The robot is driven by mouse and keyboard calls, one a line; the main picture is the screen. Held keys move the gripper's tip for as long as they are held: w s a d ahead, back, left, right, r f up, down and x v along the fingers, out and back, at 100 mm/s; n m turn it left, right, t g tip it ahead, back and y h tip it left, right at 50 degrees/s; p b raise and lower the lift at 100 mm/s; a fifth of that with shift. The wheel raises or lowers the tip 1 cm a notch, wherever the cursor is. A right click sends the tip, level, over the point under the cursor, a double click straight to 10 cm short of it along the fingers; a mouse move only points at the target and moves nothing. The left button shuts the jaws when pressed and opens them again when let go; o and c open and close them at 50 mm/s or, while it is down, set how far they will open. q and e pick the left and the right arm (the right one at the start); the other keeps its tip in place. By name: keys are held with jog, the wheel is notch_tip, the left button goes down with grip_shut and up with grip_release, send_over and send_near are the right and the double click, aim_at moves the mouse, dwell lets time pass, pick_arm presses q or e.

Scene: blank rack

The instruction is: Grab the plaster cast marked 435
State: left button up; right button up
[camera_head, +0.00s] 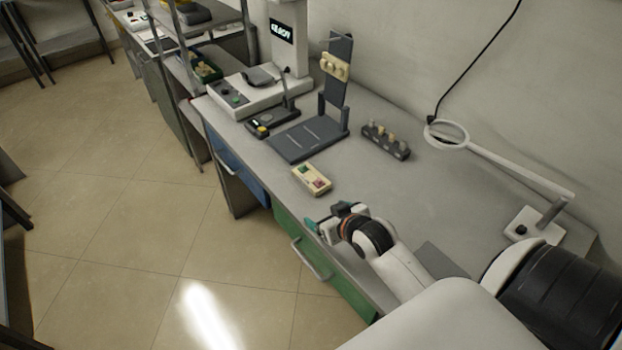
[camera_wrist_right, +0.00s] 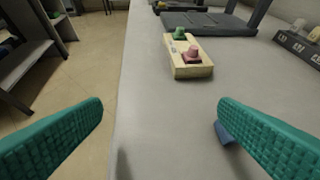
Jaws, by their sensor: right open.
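A dark rack (camera_head: 387,143) on the bench holds several small pale plaster casts (camera_head: 390,135). Part of the rack (camera_wrist_right: 297,46) and pale casts (camera_wrist_right: 298,24) show at the right edge of the right wrist view. Its labels are too small to read surely, so I cannot tell which cast is marked 435. My right gripper (camera_head: 325,225) is open and empty above the bench's front edge, nearer to me than the rack and apart from it. Its teal fingers (camera_wrist_right: 160,125) are spread wide in the wrist view. My left gripper is not in view.
A magnifier lamp (camera_head: 523,222) stands at right. The bench between box and lamp is mostly clear.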

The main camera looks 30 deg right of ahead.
jog(key=t, duration=0.2)
send_near(317, 180)
jog(key=shift+w+a+f+m+h, duration=0.2)
jog(key=shift+w+f+m+h, duration=0.15)
jog(key=shift+w, duration=0.25)
jog(key=x, duration=0.5)
jog(key=shift+f, duration=0.1)
jog(key=shift+p+x, duration=0.4)
jog(key=shift+x, duration=2.6)
jog(key=shift+c, duration=0.3)
jog(key=c, duration=1.2)
